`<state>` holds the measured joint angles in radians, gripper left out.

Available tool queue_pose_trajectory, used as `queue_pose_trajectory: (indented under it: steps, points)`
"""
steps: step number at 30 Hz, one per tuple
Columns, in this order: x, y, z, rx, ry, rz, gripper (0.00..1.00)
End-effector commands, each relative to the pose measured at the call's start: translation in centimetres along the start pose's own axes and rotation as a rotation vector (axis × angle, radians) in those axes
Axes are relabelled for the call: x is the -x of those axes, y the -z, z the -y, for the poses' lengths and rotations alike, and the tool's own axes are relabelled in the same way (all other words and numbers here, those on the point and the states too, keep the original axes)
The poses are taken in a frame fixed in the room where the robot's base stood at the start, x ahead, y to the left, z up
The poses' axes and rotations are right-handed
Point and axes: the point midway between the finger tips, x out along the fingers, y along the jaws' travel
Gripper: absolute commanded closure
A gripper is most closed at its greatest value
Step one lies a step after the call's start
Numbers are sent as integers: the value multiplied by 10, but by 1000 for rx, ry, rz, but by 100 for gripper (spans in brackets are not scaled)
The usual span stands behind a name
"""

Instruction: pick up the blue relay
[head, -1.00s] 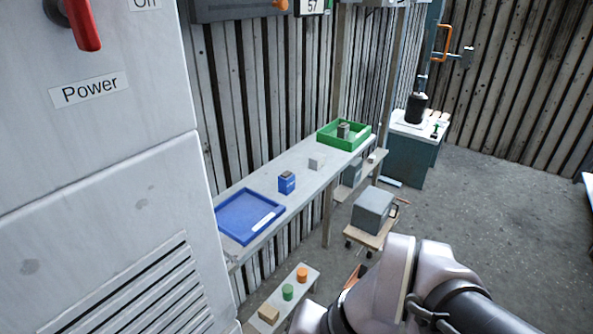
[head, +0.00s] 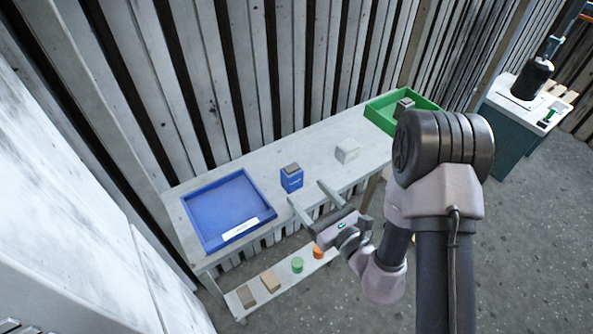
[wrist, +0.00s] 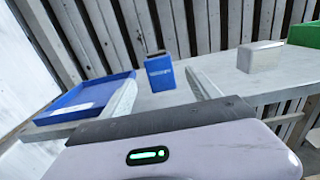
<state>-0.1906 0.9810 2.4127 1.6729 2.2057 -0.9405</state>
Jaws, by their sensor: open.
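The blue relay (head: 291,178) is a small blue box with a dark grey top. It stands upright on the pale bench, just right of the blue tray. My gripper (head: 308,194) is open and empty at the bench's front edge, its two fingers pointing toward the relay. In the wrist view the relay (wrist: 160,72) stands beyond and between the two fingertips (wrist: 164,84). I see a gap between the fingers and the relay in the head view.
The blue tray (head: 186,222) with a white label lies left of the relay. A light grey block (head: 347,150) stands to the right, and a green tray (head: 374,112) holding a grey part is farther right. A lower shelf (head: 238,308) carries several small blocks and cylinders.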

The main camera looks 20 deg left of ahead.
Motion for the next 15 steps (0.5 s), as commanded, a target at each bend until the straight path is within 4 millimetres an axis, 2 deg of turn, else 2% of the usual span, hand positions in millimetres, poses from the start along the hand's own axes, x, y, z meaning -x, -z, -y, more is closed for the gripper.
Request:
queue_pose_trajectory:
  steps: [1,4,11,15]
  points:
    - [-13,-2,-2,2,-4,4,29]
    - [-36,-2,-1,1,-2,3,29]
    - [-63,-2,-1,0,-2,3,29]
    - [-91,-8,-6,1,-3,5,29]
